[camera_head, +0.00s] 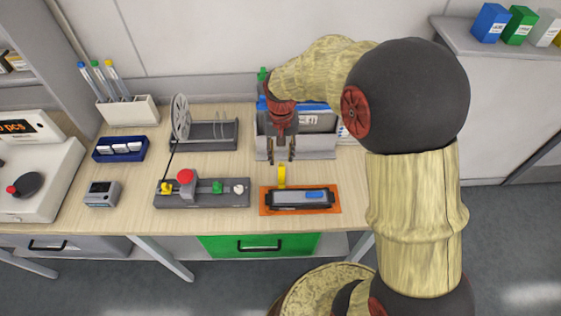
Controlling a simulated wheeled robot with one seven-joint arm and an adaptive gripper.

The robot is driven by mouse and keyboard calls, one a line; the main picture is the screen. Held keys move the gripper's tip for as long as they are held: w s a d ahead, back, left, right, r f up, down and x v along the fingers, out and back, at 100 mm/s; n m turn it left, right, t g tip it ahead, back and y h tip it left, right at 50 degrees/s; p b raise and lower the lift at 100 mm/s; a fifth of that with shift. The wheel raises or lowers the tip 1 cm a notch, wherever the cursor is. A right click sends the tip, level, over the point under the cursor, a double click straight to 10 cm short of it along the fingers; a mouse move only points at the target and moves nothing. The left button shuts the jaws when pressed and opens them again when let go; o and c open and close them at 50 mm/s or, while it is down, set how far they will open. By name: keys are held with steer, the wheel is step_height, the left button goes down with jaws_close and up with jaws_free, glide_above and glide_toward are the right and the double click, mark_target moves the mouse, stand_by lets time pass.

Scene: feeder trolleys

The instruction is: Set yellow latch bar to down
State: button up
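A yellow bar (282,176), most likely the latch bar, stands upright at the back edge of a dark grey device (290,197) with a blue strip on top. The device lies on an orange mat (267,208) near the table's front edge. My gripper (280,157) points down, just behind and above the yellow bar in the picture. Its two dark fingers are apart, with nothing seen between them. I cannot tell from this view how far the fingertips are from the bar.
A grey holder (322,148) with folders stands behind my gripper. To the left is a grey block (215,200) with a red button and yellow, green and white knobs. A reel stand (215,140) is behind it. Bare table lies right of the mat.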

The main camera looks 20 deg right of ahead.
mark_target(282, 163)
steer(key=shift+f+b, duration=0.3)
steer(key=shift+f, duration=1.4)
steer(key=shift+c, duration=0.6)
steer(key=c, duration=0.7)
jaws_close()
